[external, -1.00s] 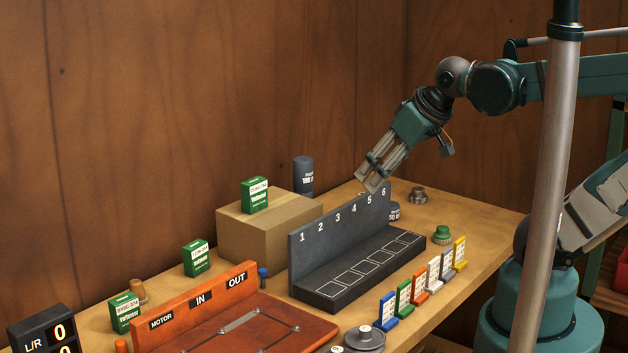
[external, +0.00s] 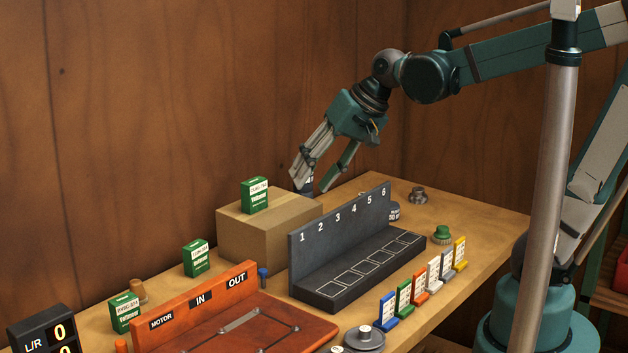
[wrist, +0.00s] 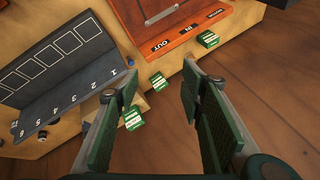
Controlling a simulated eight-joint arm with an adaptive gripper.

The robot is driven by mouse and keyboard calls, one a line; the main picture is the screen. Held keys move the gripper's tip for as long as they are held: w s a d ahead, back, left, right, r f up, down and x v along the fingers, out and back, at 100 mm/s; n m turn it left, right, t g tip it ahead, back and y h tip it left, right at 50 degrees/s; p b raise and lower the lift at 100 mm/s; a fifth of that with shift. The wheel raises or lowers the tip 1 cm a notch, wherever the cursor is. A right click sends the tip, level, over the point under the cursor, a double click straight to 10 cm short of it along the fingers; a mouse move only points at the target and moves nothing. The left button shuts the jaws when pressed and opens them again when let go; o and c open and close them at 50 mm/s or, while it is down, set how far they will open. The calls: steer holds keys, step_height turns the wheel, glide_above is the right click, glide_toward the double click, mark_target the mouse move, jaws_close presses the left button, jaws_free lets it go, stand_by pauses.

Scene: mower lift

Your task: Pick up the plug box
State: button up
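Three small green boxes with white labels are in view, and I cannot tell from the lettering which is the plug box. One green box (external: 255,195) stands upright on the cardboard block (external: 262,238); it also shows in the wrist view (wrist: 134,121), near the left finger. A second green box (external: 196,258) stands on the table left of the block. A third green box (external: 125,312) stands further left by the orange panel. My gripper (external: 314,181) is open and empty, above and to the right of the block, apart from all the boxes.
A dark numbered rack (external: 345,232) stands right of the block. A dark cylinder (external: 305,182) behind the block is partly hidden by my gripper. The orange board (external: 255,325) and several coloured tags (external: 404,299) are at the front. The wooden wall (external: 180,120) closes the back.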

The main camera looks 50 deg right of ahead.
steer(key=w+a+f+m+g+y+b, duration=0.1)
steer(key=w+a+f+m+y+b, duration=0.25)
steer(key=w+a, duration=0.6)
steer(key=m+g+y+b, duration=0.3)
steer(key=m+y+b, duration=0.1)
steer(key=m+b, duration=0.25)
glide_toward(131, 294)
steer(key=s+d+r, duration=0.2)
steer(key=s+r, duration=0.2)
steer(key=r, duration=0.2)
steer(key=w+a+f+m+y, duration=0.1)
steer(key=a+f, duration=0.1)
steer(key=f, duration=0.1)
steer(key=w+a+f+m+y+b, duration=0.1)
steer(key=w+f, duration=0.1)
steer(key=f, duration=0.1)
steer(key=w+a+f+m+g+y, duration=0.1)
steer(key=w+a+f, duration=0.1)
steer(key=f, duration=0.2)
steer(key=shift+a+b, duration=0.35)
steer(key=shift+b, duration=0.05)
steer(key=shift+x, duration=1.3)
steer(key=shift+a, duration=0.1)
